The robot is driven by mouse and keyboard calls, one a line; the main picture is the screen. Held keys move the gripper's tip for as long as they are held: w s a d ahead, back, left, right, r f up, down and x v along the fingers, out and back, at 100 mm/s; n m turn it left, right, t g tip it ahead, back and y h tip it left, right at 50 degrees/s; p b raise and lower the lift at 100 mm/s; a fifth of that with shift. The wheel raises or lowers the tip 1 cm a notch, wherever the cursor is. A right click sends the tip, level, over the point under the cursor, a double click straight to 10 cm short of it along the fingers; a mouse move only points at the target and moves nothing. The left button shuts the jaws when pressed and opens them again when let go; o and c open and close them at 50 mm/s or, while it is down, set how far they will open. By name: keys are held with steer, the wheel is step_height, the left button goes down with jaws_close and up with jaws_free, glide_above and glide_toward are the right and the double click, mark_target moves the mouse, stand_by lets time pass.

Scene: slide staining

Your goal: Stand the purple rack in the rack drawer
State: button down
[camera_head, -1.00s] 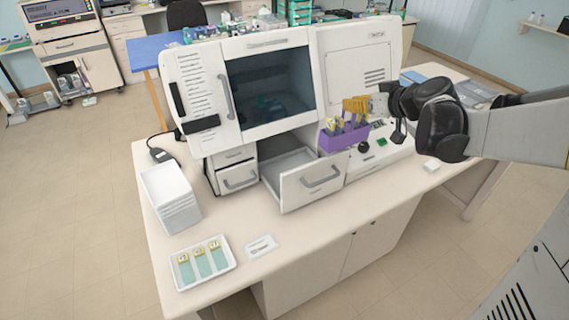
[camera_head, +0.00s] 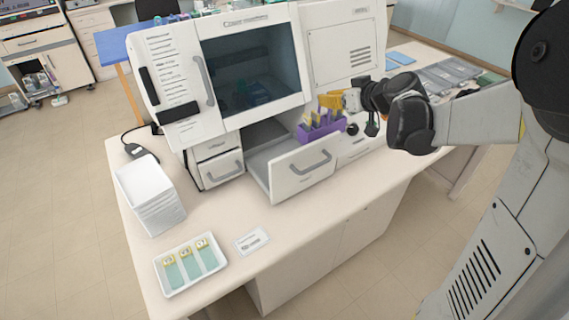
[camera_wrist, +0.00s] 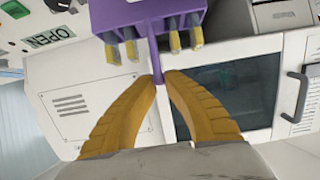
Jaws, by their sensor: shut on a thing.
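The purple rack (camera_head: 320,130) holds several slides with yellow ends and hangs at the right rear part of the open rack drawer (camera_head: 305,175). I cannot tell whether its bottom touches the drawer. My gripper (camera_head: 335,100), with yellow fingers, is shut on the rack's upright handle. In the wrist view, the fingers (camera_wrist: 160,85) close around the thin purple handle, with the rack (camera_wrist: 140,18) and its slides beyond. The drawer is pulled out below the stainer's dark window, and its visible floor is empty. The rack hides part of its right side.
The white stainer (camera_head: 160,85) stands behind the drawer. Small closed drawers (camera_head: 220,170) are to the left. A stack of white trays (camera_head: 148,190) and a tray with several slides (camera_head: 175,288) sit on the front left bench, beside a label card (camera_head: 252,241).

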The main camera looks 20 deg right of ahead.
steer(key=w+a+f+b, duration=0.1)
steer(key=a+f+b, duration=0.3)
steer(key=a+f, duration=0.7)
steer(key=shift+w+a, duration=0.2)
steer(key=shift+w, duration=0.05)
steer(key=shift+f, duration=0.1)
steer(key=c, duration=1.6)
jaws_free()
